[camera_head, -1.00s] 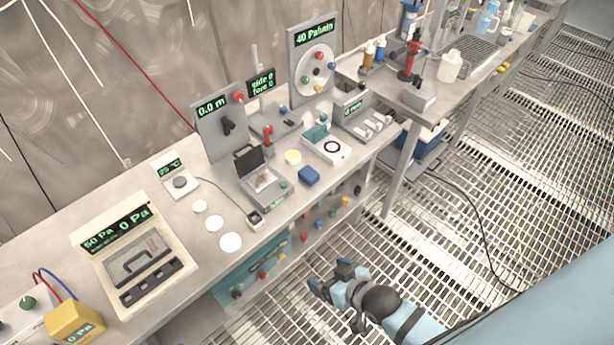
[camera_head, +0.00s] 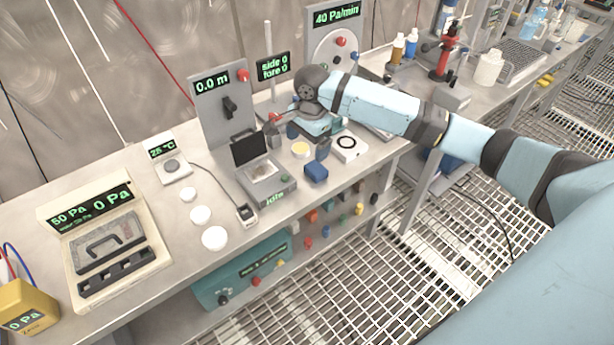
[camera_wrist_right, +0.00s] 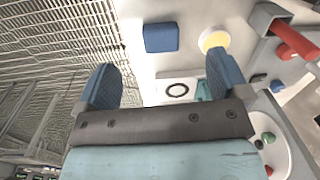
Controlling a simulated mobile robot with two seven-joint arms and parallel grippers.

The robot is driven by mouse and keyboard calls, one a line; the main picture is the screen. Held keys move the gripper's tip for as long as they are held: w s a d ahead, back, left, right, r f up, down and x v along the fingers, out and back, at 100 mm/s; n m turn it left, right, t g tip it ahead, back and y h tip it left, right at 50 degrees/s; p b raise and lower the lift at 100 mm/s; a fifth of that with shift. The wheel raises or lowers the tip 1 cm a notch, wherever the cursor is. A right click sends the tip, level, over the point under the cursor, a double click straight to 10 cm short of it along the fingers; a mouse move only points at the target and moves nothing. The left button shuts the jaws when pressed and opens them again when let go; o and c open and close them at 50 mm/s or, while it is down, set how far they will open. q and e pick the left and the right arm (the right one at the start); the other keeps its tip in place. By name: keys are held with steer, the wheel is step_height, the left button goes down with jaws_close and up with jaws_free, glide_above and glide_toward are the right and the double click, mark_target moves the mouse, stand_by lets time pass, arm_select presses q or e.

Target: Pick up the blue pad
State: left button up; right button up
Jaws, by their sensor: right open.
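The blue pad (camera_head: 316,172) is a small blue block lying on the steel bench near its front edge, right of a small grey device with an open dark lid. In the right wrist view the blue pad (camera_wrist_right: 161,38) lies flat beyond the fingertips, roughly in line with the gap between them. My right gripper (camera_head: 308,140) is open and empty over the bench, just behind the pad and apart from it. Its two blue fingers show wide apart in the right wrist view (camera_wrist_right: 162,66). My left gripper is in neither view.
A yellow-topped disc (camera_head: 300,149) and a white box with a black ring (camera_head: 347,146) stand close to the pad. The lidded device (camera_head: 264,176) is on its left. White discs (camera_head: 200,215) lie further left. The bench's front edge is near; grating floor lies below.

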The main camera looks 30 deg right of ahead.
steer(key=d+r+m, duration=0.1)
steer(key=d, duration=0.1)
steer(key=b, duration=0.1)
glide_above(313, 169)
steer(key=f, duration=0.7)
steer(key=shift+a+f, duration=0.15)
steer(key=shift+a, duration=0.15)
steer(key=f, duration=0.3)
steer(key=f+b, duration=0.1)
steer(key=shift+d+f, duration=0.35)
steer(key=shift+f, duration=0.5)
steer(key=c, duration=1)
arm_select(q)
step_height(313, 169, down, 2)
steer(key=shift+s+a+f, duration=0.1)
arm_select(e)
steer(key=shift+r, duration=0.1)
arm_select(q)
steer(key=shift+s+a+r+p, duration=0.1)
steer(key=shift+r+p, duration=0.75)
steer(key=shift+p, duration=0.35)
arm_select(e)
step_height(313, 169, up, 20)
steer(key=shift+f, duration=0.1)
